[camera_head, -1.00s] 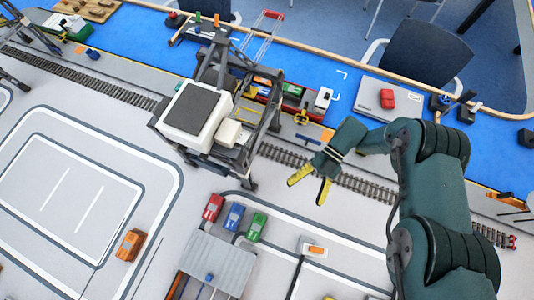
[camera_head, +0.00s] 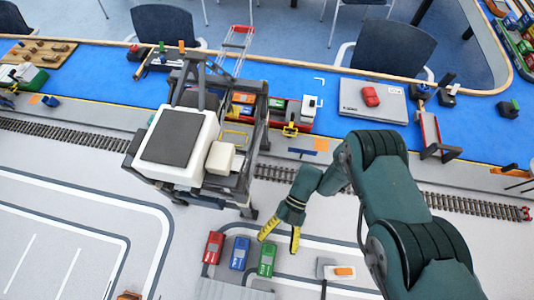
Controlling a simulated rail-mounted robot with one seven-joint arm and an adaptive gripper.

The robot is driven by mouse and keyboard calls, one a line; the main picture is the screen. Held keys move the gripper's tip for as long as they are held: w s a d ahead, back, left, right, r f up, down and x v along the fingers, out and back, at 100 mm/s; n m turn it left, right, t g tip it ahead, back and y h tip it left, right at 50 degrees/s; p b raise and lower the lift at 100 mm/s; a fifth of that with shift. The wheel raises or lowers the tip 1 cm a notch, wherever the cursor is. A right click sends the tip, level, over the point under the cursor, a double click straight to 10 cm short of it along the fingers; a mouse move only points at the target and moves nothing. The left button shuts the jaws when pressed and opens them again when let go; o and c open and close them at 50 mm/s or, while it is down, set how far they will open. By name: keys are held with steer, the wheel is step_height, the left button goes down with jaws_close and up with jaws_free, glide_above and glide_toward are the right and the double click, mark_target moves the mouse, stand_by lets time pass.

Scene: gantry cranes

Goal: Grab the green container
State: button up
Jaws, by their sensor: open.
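My gripper (camera_head: 281,234) has yellow fingertips that are spread apart, with nothing between them. It points down over the grey floor, just up and right of a small green car-shaped block (camera_head: 267,259) in the picture. Its height above the floor is hard to tell. A red (camera_head: 213,247) and a blue (camera_head: 239,252) car-shaped block stand left of the green one. The red ship (camera_head: 293,117) behind the crane carries several coloured blocks, one of them greenish (camera_head: 275,104); the crane partly hides them. I cannot tell which green piece is the container.
A white and grey gantry crane (camera_head: 181,148) stands left of my gripper, straddling the rail track (camera_head: 457,203). A grey case (camera_head: 352,104) with a red block (camera_head: 371,96) lies on the blue strip. An orange block (camera_head: 344,272) is on the floor at the lower right.

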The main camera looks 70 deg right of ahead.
mark_target(270, 253)
steer(key=x, duration=0.5)
steer(key=shift+w+a, duration=0.15)
steer(key=shift+w, duration=0.2)
steer(key=c, duration=1.5)
